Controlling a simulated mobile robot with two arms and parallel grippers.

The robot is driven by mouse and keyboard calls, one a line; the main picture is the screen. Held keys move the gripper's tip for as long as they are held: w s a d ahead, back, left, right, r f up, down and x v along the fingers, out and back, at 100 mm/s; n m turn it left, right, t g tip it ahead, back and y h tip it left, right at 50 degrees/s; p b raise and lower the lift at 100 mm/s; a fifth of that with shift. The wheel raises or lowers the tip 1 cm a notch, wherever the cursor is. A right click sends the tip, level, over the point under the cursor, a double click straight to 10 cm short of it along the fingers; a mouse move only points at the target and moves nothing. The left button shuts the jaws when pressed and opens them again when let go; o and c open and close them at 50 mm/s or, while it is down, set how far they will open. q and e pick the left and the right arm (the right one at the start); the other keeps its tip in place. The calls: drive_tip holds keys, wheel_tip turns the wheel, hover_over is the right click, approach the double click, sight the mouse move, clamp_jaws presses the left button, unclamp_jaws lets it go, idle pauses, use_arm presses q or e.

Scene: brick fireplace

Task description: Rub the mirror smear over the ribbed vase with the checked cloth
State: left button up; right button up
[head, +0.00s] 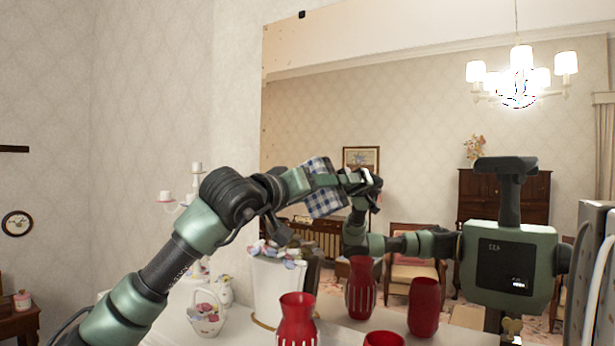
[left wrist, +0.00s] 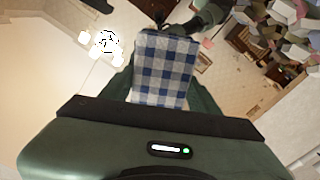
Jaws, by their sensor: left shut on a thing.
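The blue-and-white checked cloth (head: 322,203) is in my left gripper (head: 318,181), raised before the left part of the large mirror (head: 420,110). It also fills the middle of the left wrist view (left wrist: 163,70), hiding the fingertips. I cannot tell whether the cloth touches the glass. The red ribbed vase (head: 297,312) stands below and slightly left of the cloth, on the white shelf. Its reflection shows to its right. I cannot make out the smear; the arm and cloth may cover it. My right gripper is not in view.
A second red vase (head: 383,339) stands to the right, cut off by the bottom edge. A white planter with flowers (head: 275,295) stands close under my left forearm. A white basket (head: 206,318) stands farther left. The mirror reflects the room, chandelier and my own body.

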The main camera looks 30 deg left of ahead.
sight(357, 181)
use_arm(q)
drive_tip(key=shift+w+a+p, duration=0.2)
drive_tip(key=shift+a+p, duration=0.25)
drive_tip(key=shift+a, duration=1.5)
drive_tip(key=shift+s+d+r+p, duration=0.15)
drive_tip(key=shift+d+r+p, duration=0.15)
drive_tip(key=shift+d, duration=1.7)
drive_tip(key=shift+s+d+r+p, duration=0.2)
drive_tip(key=shift+d+r+p, duration=0.15)
drive_tip(key=shift+d, duration=1.65)
drive_tip(key=shift+s+d+r+p, duration=0.15)
drive_tip(key=shift+d+r+p, duration=0.15)
drive_tip(key=shift+d, duration=1.7)
drive_tip(key=shift+w+a, duration=0.15)
drive_tip(key=shift+a, duration=1.35)
drive_tip(key=shift+w+a, duration=0.1)
drive_tip(key=shift+a, duration=1.35)
drive_tip(key=shift+w+a+p, duration=0.15)
drive_tip(key=shift+a+p, duration=0.1)
drive_tip(key=shift+a, duration=1.3)
drive_tip(key=shift+w+a+p, duration=0.1)
drive_tip(key=shift+a+p, duration=0.1)
drive_tip(key=shift+a, duration=1.3)
drive_tip(key=shift+s, duration=0.15)
